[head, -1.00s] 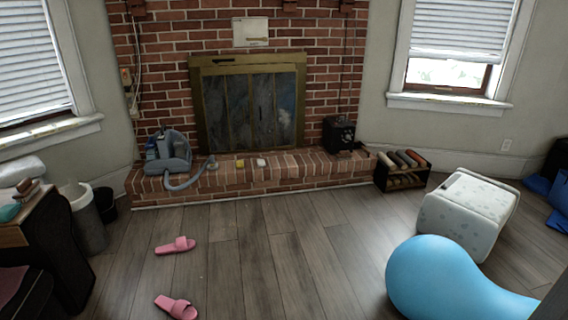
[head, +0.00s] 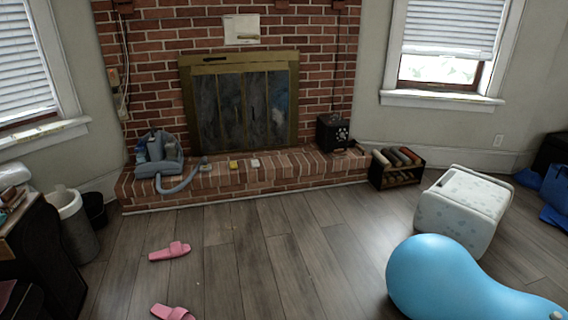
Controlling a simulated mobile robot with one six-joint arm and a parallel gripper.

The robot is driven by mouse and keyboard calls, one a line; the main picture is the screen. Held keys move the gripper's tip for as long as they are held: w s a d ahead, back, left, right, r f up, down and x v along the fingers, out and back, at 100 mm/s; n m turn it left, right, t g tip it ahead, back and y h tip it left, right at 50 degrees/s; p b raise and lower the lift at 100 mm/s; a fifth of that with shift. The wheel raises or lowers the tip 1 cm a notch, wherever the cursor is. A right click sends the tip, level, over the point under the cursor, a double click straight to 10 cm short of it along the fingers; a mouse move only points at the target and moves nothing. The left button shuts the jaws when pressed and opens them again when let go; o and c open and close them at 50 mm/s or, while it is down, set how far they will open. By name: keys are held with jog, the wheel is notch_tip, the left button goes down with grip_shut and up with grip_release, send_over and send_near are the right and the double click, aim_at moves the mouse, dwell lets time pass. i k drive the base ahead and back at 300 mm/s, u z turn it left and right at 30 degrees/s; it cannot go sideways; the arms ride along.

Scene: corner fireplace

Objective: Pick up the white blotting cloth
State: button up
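A small whitish item (head: 255,163) lies on the brick hearth (head: 290,180) in front of the fireplace doors, near the hearth's middle. It may be the white blotting cloth, but it is too small to tell. A small yellow item (head: 233,165) lies just left of it, apart from it. My gripper is not in view.
A blue-grey cleaning machine with a hose (head: 160,158) sits on the hearth's left; a black box (head: 332,133) sits on its right. Pink slippers (head: 169,251) lie on the floor. A blue ball-like shape (head: 440,280) and white ottoman (head: 463,210) occupy the right. The middle floor is clear.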

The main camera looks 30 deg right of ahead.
aim_at(254, 163)
jog(key=z, duration=0.7)
jog(key=k, duration=0.95)
jog(key=i, duration=0.8)
